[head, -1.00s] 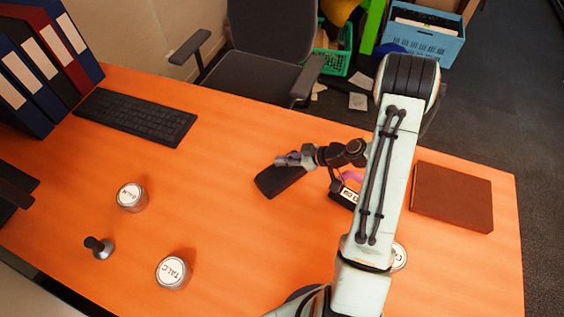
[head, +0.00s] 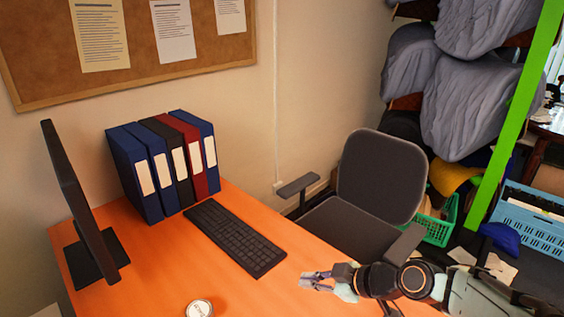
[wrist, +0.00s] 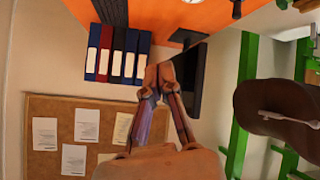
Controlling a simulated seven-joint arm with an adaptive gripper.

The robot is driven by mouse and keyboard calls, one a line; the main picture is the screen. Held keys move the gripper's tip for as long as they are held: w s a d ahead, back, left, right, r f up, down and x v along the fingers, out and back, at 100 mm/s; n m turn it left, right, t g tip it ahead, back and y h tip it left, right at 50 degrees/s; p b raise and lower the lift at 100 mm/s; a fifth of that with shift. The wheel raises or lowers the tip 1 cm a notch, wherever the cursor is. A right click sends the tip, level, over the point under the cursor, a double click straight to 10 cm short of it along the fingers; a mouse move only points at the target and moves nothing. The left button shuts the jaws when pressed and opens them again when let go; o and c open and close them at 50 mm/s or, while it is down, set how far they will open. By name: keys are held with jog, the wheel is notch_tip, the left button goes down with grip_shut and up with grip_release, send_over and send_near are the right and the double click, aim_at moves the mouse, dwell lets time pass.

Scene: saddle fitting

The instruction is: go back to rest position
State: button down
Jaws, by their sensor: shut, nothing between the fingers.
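My gripper (head: 318,281) is at the lower middle of the head view, raised over the orange desk (head: 150,285) and pointing left. It is shut and holds nothing. In the wrist view the fingers (wrist: 158,74) come together in front of the folders and the monitor. My forearm runs off the lower right of the head view.
A keyboard (head: 235,238), several folders (head: 165,165) and a monitor (head: 78,205) stand left of my gripper. A white-lidded tin (head: 199,308) sits at the bottom edge. An office chair (head: 375,190) is behind the desk. A dark brown rounded shape (wrist: 275,112) shows in the wrist view.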

jog(key=s+a+r+m+g+h, duration=0.1)
jog(key=s+a+h, duration=0.1)
jog(key=s, duration=0.3)
jog(key=s+a+r+g+h, duration=0.1)
jog(key=s+a, duration=0.2)
jog(key=s, duration=0.3)
jog(key=s+d+f+m+g+h, duration=0.2)
jog(key=s+d+m, duration=0.2)
jog(key=s+m, duration=0.2)
jog(key=s+d+f+m+g+h, duration=0.2)
jog(key=s+d+m, duration=0.1)
jog(key=s+m, duration=0.3)
jog(key=shift+d+m+g, duration=0.3)
jog(key=shift+d+g, duration=0.05)
jog(key=shift+g, duration=0.05)
